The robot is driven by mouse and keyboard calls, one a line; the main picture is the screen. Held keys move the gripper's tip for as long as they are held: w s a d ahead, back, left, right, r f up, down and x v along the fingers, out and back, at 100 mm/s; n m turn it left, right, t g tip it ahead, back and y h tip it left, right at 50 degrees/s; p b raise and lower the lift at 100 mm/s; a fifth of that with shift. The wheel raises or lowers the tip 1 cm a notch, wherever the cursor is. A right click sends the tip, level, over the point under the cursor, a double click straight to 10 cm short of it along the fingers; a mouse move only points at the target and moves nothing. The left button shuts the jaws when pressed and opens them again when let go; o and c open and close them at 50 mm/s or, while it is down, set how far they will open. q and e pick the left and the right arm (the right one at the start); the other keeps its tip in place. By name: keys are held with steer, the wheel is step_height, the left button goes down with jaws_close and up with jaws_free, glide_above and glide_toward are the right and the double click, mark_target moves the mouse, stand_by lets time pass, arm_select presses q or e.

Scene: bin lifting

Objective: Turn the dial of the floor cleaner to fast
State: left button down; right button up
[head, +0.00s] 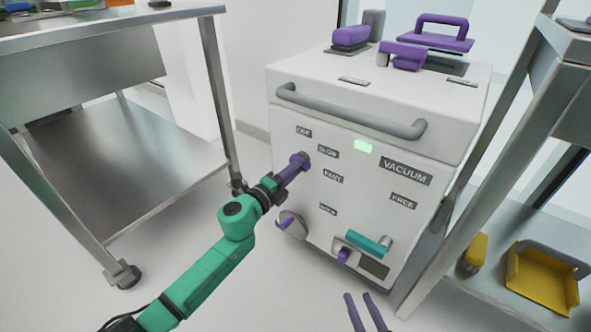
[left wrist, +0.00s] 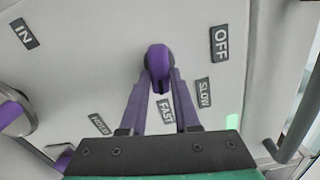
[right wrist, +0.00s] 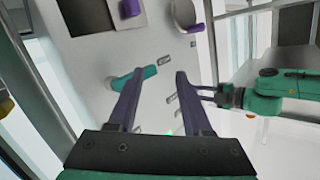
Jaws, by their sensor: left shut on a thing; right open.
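The floor cleaner (head: 290,106) is a white cabinet with a plate reading VACUUM. Its purple and grey dial (head: 303,156) is on the front face. OFF (head: 303,132), SLOW (head: 327,152) and FAST (head: 333,176) labels are beside it. My left gripper (head: 296,165) is shut on the dial. In the left wrist view the dial (left wrist: 158,60) is between the fingertips, with the FAST label (left wrist: 166,111) below it, between the fingers. I cannot tell exactly which label the dial points to. My right gripper (right wrist: 152,80) is open and empty in front of the cabinet.
A teal handle (head: 368,244) is low on the cabinet front, with a grey and purple knob (head: 292,224) to its left. A grey bar (head: 350,112) crosses the upper front. Metal tables stand at left (head: 150,140) and right (head: 500,160). A yellow bin (head: 540,280) sits at lower right.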

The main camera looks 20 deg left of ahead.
arm_select(q)
steer(key=shift+f, duration=0.1)
steer(key=c, duration=0.7)
jaws_free()
steer(key=shift+o, duration=0.3)
arm_select(e)
steer(key=shift+f, duration=0.15)
steer(key=shift+s, duration=0.1)
arm_select(q)
steer(key=p+v, duration=0.1)
steer(key=v, duration=1.3)
steer(key=shift+s+p, duration=0.3)
steer(key=shift+p, duration=0.05)
arm_select(e)
steer(key=s+f+g, duration=0.1)
steer(key=s+f, duration=0.1)
steer(key=s+f+g, duration=0.1)
steer(key=s, duration=0.1)
steer(key=shift+s+a+f, duration=0.1)
steer(key=shift+s+f, duration=0.2)
steer(key=shift+f, duration=0.05)
